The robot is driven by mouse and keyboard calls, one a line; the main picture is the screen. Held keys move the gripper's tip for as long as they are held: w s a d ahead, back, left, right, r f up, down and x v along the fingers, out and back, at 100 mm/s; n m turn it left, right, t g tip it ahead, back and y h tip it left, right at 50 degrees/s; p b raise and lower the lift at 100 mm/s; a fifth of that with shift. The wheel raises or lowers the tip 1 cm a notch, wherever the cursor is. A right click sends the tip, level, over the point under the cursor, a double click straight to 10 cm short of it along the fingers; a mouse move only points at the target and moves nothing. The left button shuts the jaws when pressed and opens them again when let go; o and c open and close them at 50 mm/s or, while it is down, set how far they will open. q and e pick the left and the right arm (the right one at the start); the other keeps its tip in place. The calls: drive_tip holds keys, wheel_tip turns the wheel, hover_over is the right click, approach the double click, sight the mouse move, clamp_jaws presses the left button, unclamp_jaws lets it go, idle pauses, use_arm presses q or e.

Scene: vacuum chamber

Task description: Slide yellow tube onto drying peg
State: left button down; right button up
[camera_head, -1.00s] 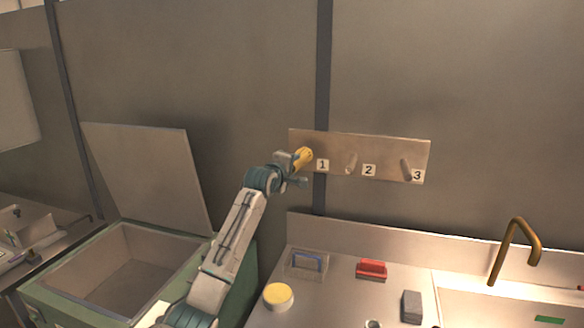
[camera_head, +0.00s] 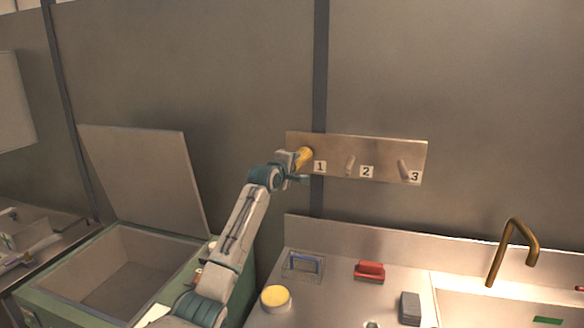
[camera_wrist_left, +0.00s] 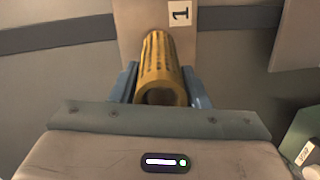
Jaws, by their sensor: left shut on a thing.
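The yellow tube (camera_head: 305,156) is in my left gripper (camera_head: 298,165), at the left end of the peg board (camera_head: 385,150) beside label 1. In the left wrist view the slotted yellow tube (camera_wrist_left: 160,70) lies between the two blue fingers of my left gripper (camera_wrist_left: 160,88), its open near end facing the camera and its far end against or close to the board (camera_wrist_left: 135,20). Any peg at position 1 is hidden by the tube, so I cannot tell how far it is on. The peg by label 2 (camera_head: 350,164) and the peg by label 3 (camera_head: 403,169) are bare. My right gripper is not in view.
Below the board is a counter with a yellow-topped round container (camera_head: 276,298), a blue-handled item (camera_head: 304,264), a red item (camera_head: 369,271) and a grey block (camera_head: 410,308). A bronze faucet (camera_head: 511,245) stands right. An open green-rimmed chest (camera_head: 70,275) is at left.

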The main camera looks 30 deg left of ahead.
use_arm(q)
drive_tip(key=shift+w+a, duration=0.15)
drive_tip(key=shift+w, duration=0.45)
drive_tip(key=shift+w+f, duration=0.1)
drive_tip(key=shift+w, duration=0.15)
drive_tip(key=c, duration=0.7)
unclamp_jaws()
